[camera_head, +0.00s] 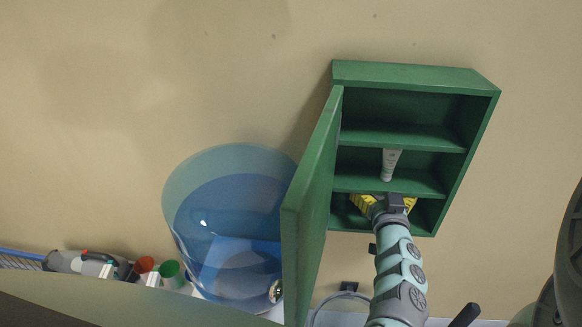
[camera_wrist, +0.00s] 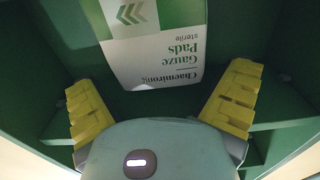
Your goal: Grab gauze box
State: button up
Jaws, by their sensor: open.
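The gauze box (camera_wrist: 155,55), white with a green panel and the words "Gauze Pads", stands inside the green cabinet (camera_head: 415,75) and shows upside down in the wrist view. My gripper (camera_wrist: 165,105) has its yellow fingers spread wide, one on each side below the box. The box is apart from the fingers.
The green cabinet door (camera_head: 312,205) hangs open to the left. A large blue transparent water bottle (camera_head: 228,225) is left of the door. Red and green cups (camera_head: 168,270) and a grey tool (camera_head: 85,263) are at lower left.

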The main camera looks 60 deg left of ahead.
jog(key=shift+w+a, duration=0.15)
jog(key=shift+a, duration=0.2)
jog(key=shift+c, duration=0.3)
jog(key=shift+d, duration=0.15)
jog(key=c, duration=0.7)
